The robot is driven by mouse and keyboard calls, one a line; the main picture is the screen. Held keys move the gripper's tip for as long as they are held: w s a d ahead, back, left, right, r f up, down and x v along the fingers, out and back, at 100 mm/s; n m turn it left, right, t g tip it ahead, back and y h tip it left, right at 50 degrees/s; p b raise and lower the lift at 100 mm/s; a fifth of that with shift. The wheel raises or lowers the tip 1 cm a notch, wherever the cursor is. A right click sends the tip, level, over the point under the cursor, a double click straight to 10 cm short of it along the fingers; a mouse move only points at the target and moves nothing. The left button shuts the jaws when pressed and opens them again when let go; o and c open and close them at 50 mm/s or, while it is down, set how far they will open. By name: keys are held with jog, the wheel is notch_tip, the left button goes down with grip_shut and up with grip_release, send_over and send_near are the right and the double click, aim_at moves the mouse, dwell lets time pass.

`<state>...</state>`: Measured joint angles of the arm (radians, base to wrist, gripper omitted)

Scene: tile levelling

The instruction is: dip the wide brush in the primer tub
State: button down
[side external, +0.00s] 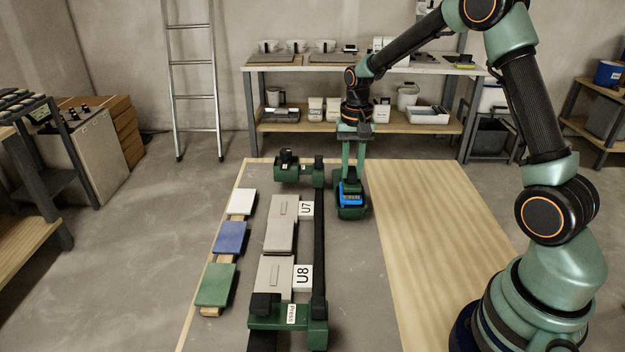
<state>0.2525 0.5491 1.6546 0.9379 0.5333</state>
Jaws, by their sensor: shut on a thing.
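My gripper (352,176) points straight down above the middle of the work table. Its two long pale green fingers are shut on a dark green block-like thing with a blue panel (351,198). This thing is upright, at or just above the grey surface; I cannot tell if it touches. I cannot make out brush bristles on it, nor identify a primer tub for certain.
Grey tiles tagged U7 (282,209) and U8 (273,275) lie inside the frame. White (242,202), blue (231,238) and green (216,285) tiles lie along the left edge. The bare wooden strip (425,240) on the right is clear. A shelf bench (400,67) stands behind.

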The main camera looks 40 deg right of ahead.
jog(key=shift+r, duration=2.85)
